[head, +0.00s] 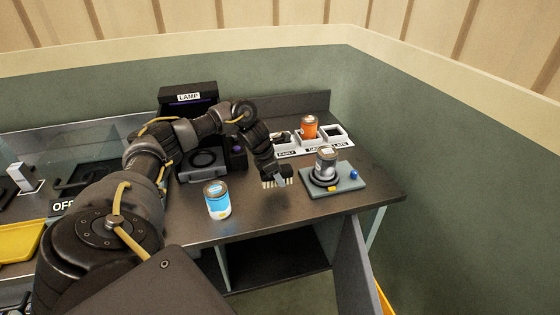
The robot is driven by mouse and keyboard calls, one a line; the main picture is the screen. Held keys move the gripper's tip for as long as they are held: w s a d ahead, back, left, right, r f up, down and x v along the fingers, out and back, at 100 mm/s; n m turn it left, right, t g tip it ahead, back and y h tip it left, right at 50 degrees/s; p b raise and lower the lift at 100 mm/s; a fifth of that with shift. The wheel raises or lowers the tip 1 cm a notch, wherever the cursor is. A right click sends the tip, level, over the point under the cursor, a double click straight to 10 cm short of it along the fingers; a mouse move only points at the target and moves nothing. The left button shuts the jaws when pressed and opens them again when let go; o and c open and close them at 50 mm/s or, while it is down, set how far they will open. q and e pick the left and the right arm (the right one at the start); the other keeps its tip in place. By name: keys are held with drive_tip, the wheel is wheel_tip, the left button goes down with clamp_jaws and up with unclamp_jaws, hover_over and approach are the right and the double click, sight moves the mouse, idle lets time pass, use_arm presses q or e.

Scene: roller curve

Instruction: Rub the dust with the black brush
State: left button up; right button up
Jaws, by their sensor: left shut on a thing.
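My left arm reaches in from the left over the dark table. The left gripper (268,166) is shut on the black brush (276,183), whose pale bristles show below it. The brush is close above or on the table top, between the blue and white can and the grey plate; I cannot tell if the bristles touch. I cannot make out any dust from here. My right gripper is not in view.
A blue and white can (217,203) stands left of the brush. A silver can (326,163) stands on a grey plate (350,180) with a blue knob. Behind are an orange can (309,127) in a labelled tray (338,142) and a lamp box (187,97).

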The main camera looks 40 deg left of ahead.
use_arm(q)
drive_tip(key=shift+r, duration=0.65)
drive_tip(key=shift+w+r+p, duration=0.25)
drive_tip(key=shift+r+p, duration=0.75)
drive_tip(key=shift+r, duration=0.05)
drive_tip(key=shift+s+r, duration=0.15)
drive_tip(key=shift+r, duration=0.2)
